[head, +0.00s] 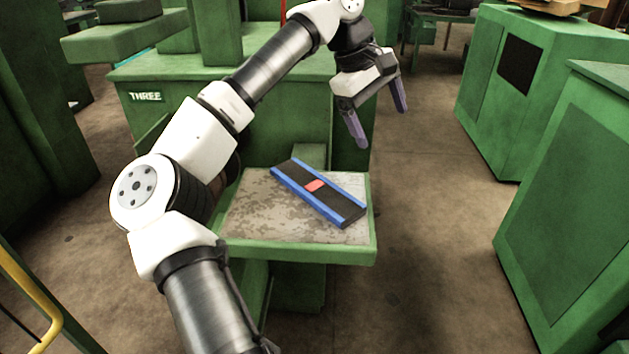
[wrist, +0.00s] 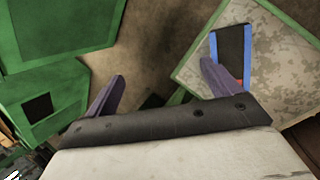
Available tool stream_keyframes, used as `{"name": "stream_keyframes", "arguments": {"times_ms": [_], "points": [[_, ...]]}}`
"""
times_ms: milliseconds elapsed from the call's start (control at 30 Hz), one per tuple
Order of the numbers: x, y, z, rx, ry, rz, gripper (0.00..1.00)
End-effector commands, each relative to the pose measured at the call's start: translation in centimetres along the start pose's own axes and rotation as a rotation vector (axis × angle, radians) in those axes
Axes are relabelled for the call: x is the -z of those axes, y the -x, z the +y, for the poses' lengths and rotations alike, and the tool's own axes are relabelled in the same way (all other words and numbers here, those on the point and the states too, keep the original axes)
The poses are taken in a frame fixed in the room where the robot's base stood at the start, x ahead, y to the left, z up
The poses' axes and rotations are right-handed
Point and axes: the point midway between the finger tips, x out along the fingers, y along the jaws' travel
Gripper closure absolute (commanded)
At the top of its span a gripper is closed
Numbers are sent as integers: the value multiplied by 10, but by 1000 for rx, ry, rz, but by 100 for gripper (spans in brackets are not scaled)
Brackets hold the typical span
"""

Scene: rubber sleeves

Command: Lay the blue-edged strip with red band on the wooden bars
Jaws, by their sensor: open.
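In the wrist view the purple fingers (wrist: 160,88) are spread wide. Part of the strip (wrist: 232,45) shows behind the right finger there, and the rest is hidden. I cannot make out the wooden bars for certain in either view.
The green table (head: 262,250) has a raised rim and free room left of the strip. A green machine marked THREE (head: 146,97) stands behind it. Green cabinets (head: 570,220) stand at the right, with open floor (head: 430,220) between. Something wooden (head: 565,7) lies on the far cabinet.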

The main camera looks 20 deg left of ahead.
Motion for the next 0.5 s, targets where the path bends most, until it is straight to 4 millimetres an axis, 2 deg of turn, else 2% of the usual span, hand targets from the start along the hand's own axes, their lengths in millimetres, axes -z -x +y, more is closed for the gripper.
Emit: {"name": "stream_keyframes", "arguments": {"times_ms": [33, 100, 200, 333, 500], "points": [[28, 6, -20, 93, 21, 86, 11], [56, 16, -45, 202, 41, 164, 11], [78, 30, -69, 304, 63, 227, 11], [89, 31, -84, 354, 75, 250, 11], [96, 3, -94, 354, 72, 245, 11]]}}
